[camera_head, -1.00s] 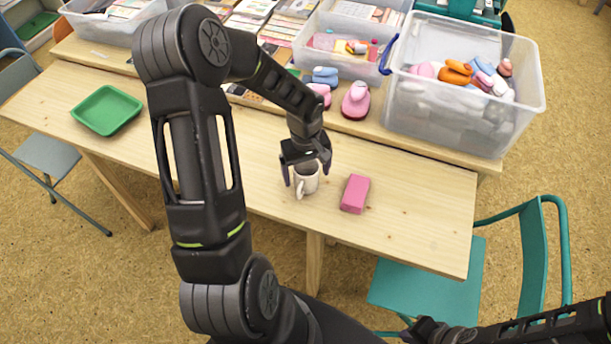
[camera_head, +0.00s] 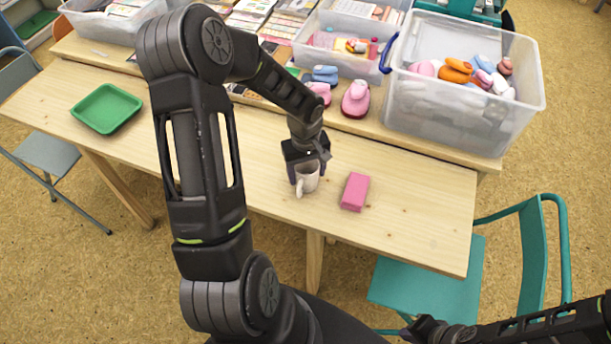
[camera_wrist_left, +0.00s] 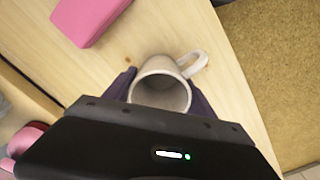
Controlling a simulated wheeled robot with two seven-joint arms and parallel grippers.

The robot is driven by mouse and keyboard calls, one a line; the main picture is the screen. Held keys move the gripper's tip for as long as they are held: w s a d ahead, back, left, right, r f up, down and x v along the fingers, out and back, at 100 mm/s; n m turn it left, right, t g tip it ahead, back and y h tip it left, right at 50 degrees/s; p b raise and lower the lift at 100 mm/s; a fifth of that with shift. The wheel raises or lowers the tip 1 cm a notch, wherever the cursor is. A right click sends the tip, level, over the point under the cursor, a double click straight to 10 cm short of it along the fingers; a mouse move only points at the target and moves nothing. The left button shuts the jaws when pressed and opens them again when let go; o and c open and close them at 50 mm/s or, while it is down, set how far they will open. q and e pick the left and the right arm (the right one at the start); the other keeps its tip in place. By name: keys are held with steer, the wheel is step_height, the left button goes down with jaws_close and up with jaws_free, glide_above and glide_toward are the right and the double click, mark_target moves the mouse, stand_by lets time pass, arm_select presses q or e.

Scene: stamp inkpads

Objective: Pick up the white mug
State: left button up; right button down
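The white mug (camera_head: 308,180) stands upright near the front edge of the wooden table, with its handle towards the front. In the left wrist view the mug (camera_wrist_left: 163,90) shows its open, empty mouth, with the handle at upper right. My left gripper (camera_head: 305,172) is down at the mug, with one dark finger against each side. In the left wrist view the gripper's fingers (camera_wrist_left: 160,92) lie close along both sides of the mug, with no clear gap. My right gripper (camera_head: 436,331) is low at the bottom right, away from the table; its finger opening is unclear.
A pink block (camera_head: 355,192) lies just right of the mug. A green tray (camera_head: 106,110) is at the table's left. Pink stamps (camera_head: 356,100) and clear bins (camera_head: 455,125) line the back. A teal chair (camera_head: 430,290) stands in front at right.

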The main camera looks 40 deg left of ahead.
arm_select(q)
steer(key=c, duration=1.2)
step_height(320, 180, up, 10)
steer(key=b, duration=0.1)
stand_by(0.5)
